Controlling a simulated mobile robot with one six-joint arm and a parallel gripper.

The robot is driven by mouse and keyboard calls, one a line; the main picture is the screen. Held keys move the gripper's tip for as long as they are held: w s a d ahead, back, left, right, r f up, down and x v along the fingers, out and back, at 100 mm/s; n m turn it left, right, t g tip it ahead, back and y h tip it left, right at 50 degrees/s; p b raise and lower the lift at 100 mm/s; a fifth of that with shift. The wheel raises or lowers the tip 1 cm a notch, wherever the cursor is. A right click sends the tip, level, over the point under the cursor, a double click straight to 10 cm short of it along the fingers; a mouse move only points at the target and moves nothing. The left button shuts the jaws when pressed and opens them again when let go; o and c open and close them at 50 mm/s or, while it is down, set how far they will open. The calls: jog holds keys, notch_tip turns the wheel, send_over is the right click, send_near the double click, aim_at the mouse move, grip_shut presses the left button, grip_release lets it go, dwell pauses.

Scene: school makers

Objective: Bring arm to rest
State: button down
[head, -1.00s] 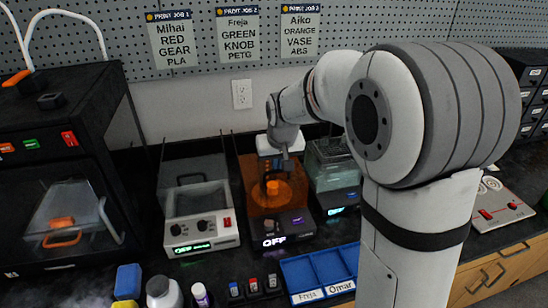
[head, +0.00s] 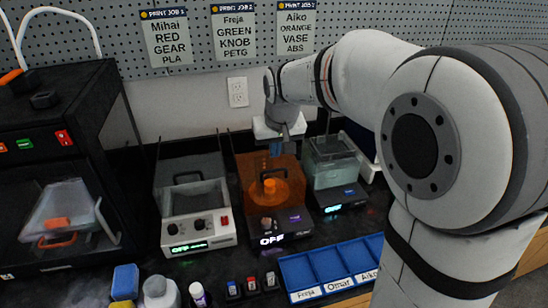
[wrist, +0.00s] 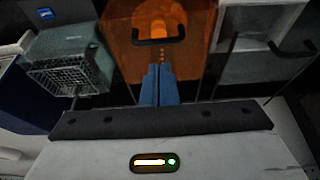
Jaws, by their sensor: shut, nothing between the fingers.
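My arm reaches in from the right of the head view, bent over the bench. My gripper (head: 276,148) hangs above the back of the orange-lidded machine (head: 268,190), apart from it as far as I can tell. In the wrist view the two blue fingers of my gripper (wrist: 160,85) are pressed together with nothing between them. The orange lid with its black handle (wrist: 158,38) lies just beyond the fingertips.
A grey-lidded machine (head: 196,205) stands left of the orange one, a clear-tank machine (head: 333,170) right. Thin upright rods rise near them. A black printer (head: 60,150) stands far left. Blue labelled bins (head: 300,275), bottles and a sponge (head: 125,280) line the front edge.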

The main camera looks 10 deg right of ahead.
jog(key=s+d+f+m, duration=0.1)
jog(key=s+d, duration=0.3)
jog(key=s, duration=0.7)
jog(key=s+d+f+g, duration=0.1)
jog(key=s+d+f, duration=0.2)
jog(key=s, duration=0.9)
jog(key=shift+s+d+m+h, duration=0.3)
jog(key=shift+d+m, duration=0.1)
jog(key=shift+d, duration=0.25)
jog(key=c, duration=2.1)
grip_release()
